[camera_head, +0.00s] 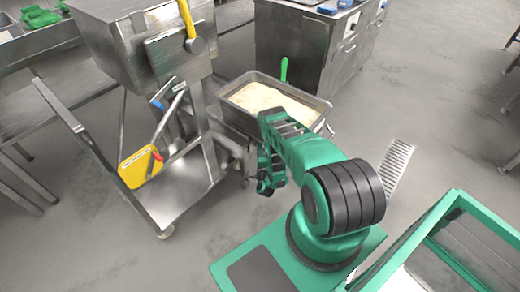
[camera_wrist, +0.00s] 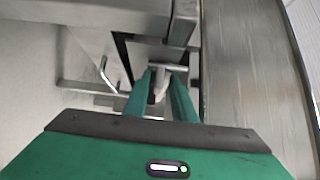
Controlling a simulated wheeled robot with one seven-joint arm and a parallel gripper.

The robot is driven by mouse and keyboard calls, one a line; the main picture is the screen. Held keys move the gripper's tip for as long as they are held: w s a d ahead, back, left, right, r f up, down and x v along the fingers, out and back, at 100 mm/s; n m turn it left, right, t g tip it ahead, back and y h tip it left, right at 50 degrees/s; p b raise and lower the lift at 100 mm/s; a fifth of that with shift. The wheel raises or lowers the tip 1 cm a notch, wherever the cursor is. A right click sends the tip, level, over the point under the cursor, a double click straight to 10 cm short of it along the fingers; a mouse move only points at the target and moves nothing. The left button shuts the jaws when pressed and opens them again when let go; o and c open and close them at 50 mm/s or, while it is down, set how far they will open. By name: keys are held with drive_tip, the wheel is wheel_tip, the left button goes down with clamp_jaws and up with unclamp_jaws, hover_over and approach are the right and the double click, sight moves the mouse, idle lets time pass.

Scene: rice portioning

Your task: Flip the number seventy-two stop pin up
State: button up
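My gripper (camera_wrist: 163,76) shows from behind in the wrist view, with its two green fingers apart. A small pale grey metal piece (camera_wrist: 160,82) with a crossbar at its top lies between the fingers. It may be the stop pin. No number can be read, and I cannot tell whether the fingers touch it. In the head view my gripper (camera_head: 266,187) points down beside the metal stand under the rice pan, and the pin cannot be made out there.
A steel pan of rice (camera_head: 227,101) with a green-handled tool (camera_head: 284,69) stands above and behind my gripper. A steel hopper (camera_head: 112,50) with a yellow lever (camera_head: 187,18) is left, over a cart (camera_head: 182,190) with a yellow plate (camera_head: 136,170).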

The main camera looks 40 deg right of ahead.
drive_tip(key=shift+w+r, duration=0.15)
drive_tip(key=shift+w, duration=0.05)
drive_tip(key=v, duration=1.1)
drive_tip(key=shift+s+d, duration=0.1)
idle(0.3)
